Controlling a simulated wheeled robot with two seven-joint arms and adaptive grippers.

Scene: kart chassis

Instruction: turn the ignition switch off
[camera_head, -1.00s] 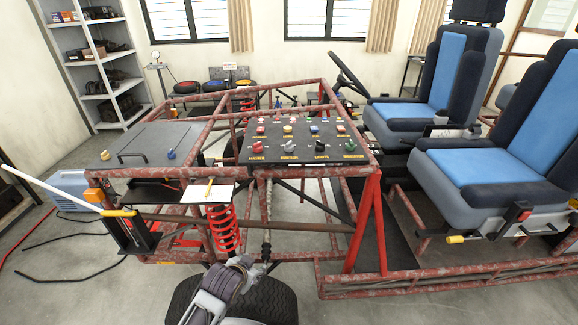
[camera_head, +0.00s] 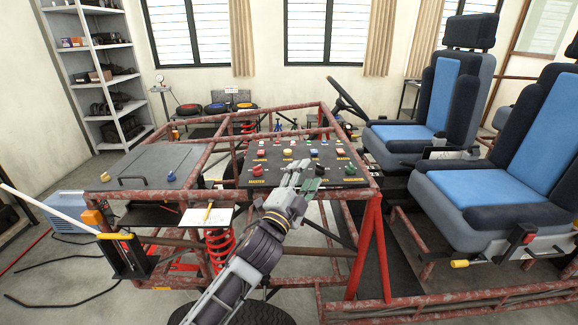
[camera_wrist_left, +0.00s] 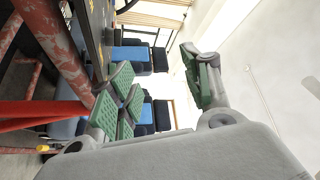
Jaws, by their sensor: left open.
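The black switch panel (camera_head: 246,181) lies on top of the red kart frame, with a row of knobs along its near side. The ignition switch, a grey knob second from the left earlier, is now hidden behind my left gripper (camera_head: 303,182). The red master knob (camera_head: 258,170) shows to its left. My left gripper is open and empty over the panel's near middle; I cannot tell whether it touches a knob. In the left wrist view its green-padded fingers (camera_wrist_left: 163,95) are spread apart, with the panel edge-on at the left. My right gripper is out of view.
Several coloured buttons (camera_head: 288,152) sit behind the knobs. A green knob (camera_head: 350,170) is to the right. Red frame tubes (camera_head: 368,240) surround the panel. Blue seats (camera_head: 520,180) stand at the right, and a flat dark lid (camera_head: 140,163) lies at the left.

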